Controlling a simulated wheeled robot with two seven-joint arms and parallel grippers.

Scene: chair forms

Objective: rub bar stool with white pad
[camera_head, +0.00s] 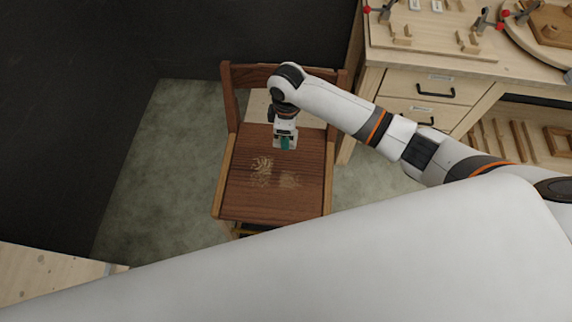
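A brown wooden bar stool (250,200) with a low slatted back stands in the middle of the view. Its seat bears two pale, dusty patches near the centre. My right arm reaches in from the right, and its gripper (285,141) points down over the rear part of the seat, behind the patches. A small teal and pale area shows at the fingertips. It is too small to tell whether this is a held pad or part of the gripper, or whether it touches the seat. No separate white pad can be made out. My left gripper is out of view.
A wooden workbench (440,58) with drawers and tools stands at the back right. Dark walls close off the left and back. A pale wooden surface (50,272) is at the lower left. Grey floor (170,170) left of the stool is clear. A large white form covers the bottom.

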